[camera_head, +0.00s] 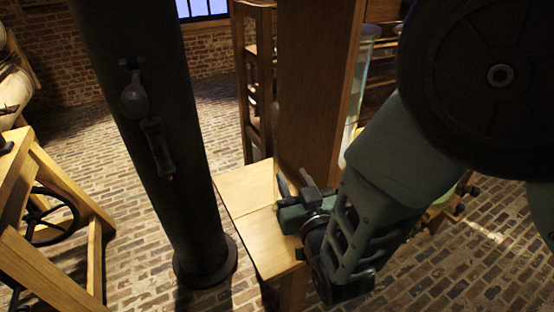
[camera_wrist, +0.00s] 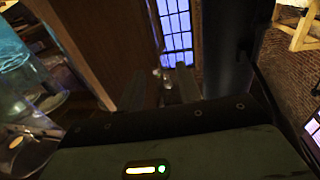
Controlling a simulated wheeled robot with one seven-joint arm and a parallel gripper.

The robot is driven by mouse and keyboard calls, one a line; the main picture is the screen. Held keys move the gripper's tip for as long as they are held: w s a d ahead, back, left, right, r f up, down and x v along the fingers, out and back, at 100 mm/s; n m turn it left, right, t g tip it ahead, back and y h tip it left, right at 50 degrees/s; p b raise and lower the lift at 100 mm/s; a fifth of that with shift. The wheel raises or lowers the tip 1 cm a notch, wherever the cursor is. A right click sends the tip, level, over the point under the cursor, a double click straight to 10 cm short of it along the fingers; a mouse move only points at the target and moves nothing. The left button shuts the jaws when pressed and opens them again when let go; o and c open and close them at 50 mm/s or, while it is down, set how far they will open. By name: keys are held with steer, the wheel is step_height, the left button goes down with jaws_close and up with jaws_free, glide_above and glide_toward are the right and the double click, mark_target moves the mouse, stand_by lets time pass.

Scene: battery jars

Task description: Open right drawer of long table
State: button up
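My gripper (camera_head: 294,184) is over a light wooden top (camera_head: 262,243) beside a tall wooden panel (camera_head: 318,85) in the head view. In the wrist view the two fingers of my gripper (camera_wrist: 160,88) stand apart with nothing seen held between them. The wooden panel (camera_wrist: 95,45) fills the left of that view, close by. I cannot tell whether the wooden top belongs to the long table. No drawer front or handle can be made out, and my arm hides part of the area on the right.
A thick black pillar (camera_head: 160,140) stands just left of the wooden top. A wooden frame with a black wheel (camera_head: 48,215) is at far left. A glass cylinder (camera_head: 362,80) is behind the panel. Brick floor (camera_head: 85,135) lies open between pillar and frame.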

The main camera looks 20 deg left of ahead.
mark_target(276, 145)
steer(key=p+x, duration=0.3)
steer(key=x, duration=1)
steer(key=shift+w+a+r+p, duration=0.1)
steer(key=shift+w+a+p, duration=0.1)
steer(key=shift+w+p, duration=0.1)
jaws_close()
